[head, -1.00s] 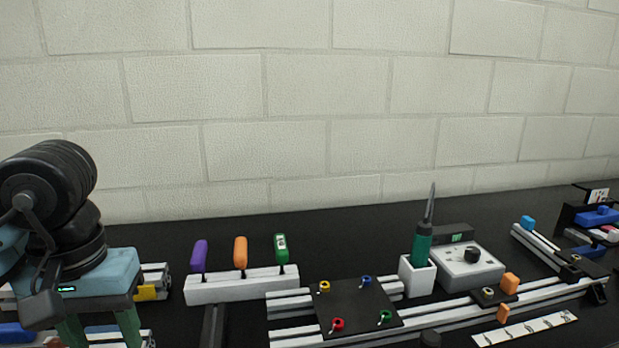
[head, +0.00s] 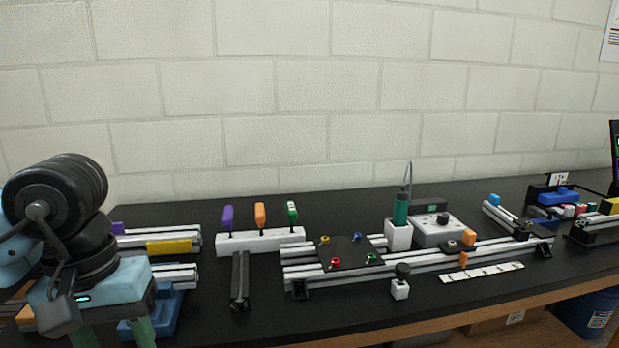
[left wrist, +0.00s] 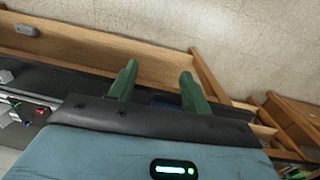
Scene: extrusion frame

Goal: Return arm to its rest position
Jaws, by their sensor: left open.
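My left arm comes in at the left of the head view, with its wrist and pale blue gripper body low in the corner. The green fingers of my left gripper (head: 112,335) point down and are cut off by the bottom edge. In the left wrist view the two green fingers of the left gripper (left wrist: 158,85) stand apart with nothing between them. My right gripper is in neither view.
A black bench (head: 350,310) holds an extrusion frame (head: 430,262), a screwdriver rack (head: 262,240), a soldering iron in a white holder (head: 398,236) and a grey control box (head: 436,231). Blue parts (head: 558,196) lie at the right.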

